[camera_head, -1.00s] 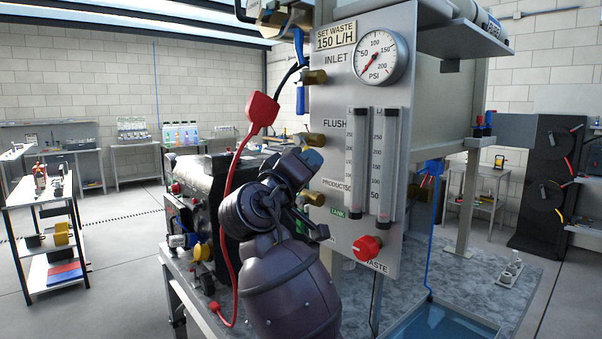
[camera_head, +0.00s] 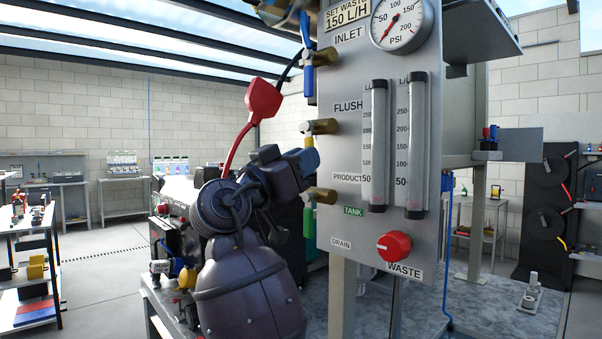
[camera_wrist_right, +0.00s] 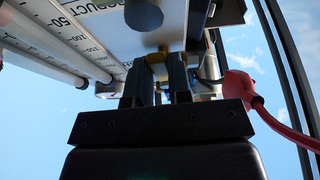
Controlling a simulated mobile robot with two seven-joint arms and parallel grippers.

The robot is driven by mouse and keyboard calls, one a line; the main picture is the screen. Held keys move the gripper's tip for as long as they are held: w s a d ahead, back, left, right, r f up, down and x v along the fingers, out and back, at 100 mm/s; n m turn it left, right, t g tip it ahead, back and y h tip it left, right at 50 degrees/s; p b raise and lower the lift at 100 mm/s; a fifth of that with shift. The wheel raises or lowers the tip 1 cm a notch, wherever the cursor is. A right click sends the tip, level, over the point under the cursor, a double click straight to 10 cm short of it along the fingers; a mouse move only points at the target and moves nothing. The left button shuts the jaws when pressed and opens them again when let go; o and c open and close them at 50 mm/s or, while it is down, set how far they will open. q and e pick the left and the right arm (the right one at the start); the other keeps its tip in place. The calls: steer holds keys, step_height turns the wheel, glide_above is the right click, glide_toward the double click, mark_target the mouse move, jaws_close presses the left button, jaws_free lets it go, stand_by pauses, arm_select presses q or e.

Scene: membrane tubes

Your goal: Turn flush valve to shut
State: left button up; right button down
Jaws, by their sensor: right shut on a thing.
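The flush valve has a brass body (camera_head: 320,127) beside the FLUSH label on the grey panel (camera_head: 350,232). My right gripper (camera_head: 302,162) is just below that body, left of the panel. In the right wrist view its two dark fingers (camera_wrist_right: 158,82) are closed around a small yellow part (camera_wrist_right: 157,60), which looks like the flush valve's handle. Most of the handle is hidden by the fingers, so its exact angle cannot be told. My left gripper is not in view.
The inlet valve's blue handle (camera_head: 309,80) hangs above my right gripper, and a brass product valve (camera_head: 322,195) is below it. A red waste knob (camera_head: 394,246) is lower right.

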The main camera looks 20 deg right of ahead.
steer(key=shift+w+m, duration=0.15)
steer(key=shift+m, duration=0.15)
steer(key=shift+r, duration=0.15)
steer(key=c, duration=1)
jaws_free()
steer(key=shift+c, duration=0.2)
steer(key=shift+a, duration=0.15)
steer(key=v, duration=1)
steer(key=shift+a+b, duration=0.3)
steer(key=shift+b, duration=0.15)
